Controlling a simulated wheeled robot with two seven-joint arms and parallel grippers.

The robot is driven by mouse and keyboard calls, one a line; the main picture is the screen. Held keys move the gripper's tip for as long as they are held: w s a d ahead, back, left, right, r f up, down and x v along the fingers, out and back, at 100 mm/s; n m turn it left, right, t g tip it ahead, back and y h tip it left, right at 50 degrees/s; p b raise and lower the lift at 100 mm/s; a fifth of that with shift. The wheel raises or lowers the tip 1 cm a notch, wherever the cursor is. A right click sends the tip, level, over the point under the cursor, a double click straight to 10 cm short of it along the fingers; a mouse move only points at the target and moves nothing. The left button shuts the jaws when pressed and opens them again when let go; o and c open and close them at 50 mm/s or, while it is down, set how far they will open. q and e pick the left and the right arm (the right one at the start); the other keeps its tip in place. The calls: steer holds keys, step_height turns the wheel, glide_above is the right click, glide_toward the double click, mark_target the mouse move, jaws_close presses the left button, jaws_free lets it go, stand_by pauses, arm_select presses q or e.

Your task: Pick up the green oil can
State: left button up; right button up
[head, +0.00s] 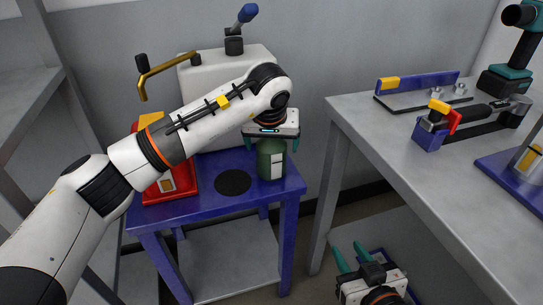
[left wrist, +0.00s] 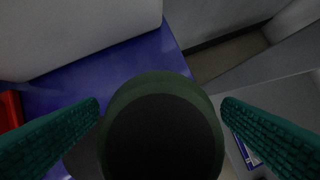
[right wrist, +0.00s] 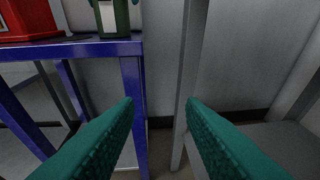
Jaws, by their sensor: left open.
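The green oil can (head: 271,160) stands upright near the right front corner of the blue table (head: 213,213). It has a pale label on its side. My left gripper (head: 271,144) is above the can, pointing down. In the left wrist view the can's dark round top (left wrist: 163,138) sits between the two open teal fingers, with a gap on each side. In the right wrist view the can (right wrist: 113,18) is partly cut off at the top. My right gripper (head: 350,256) is low, between the blue table and the grey bench, with its fingers apart and nothing between them.
The grey bench (head: 400,135) on the right holds several tools and blue fixtures. A grey shelf stands at left.

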arm_select(q)
steer(key=c, duration=1.2)
steer(key=shift+r, duration=0.1)
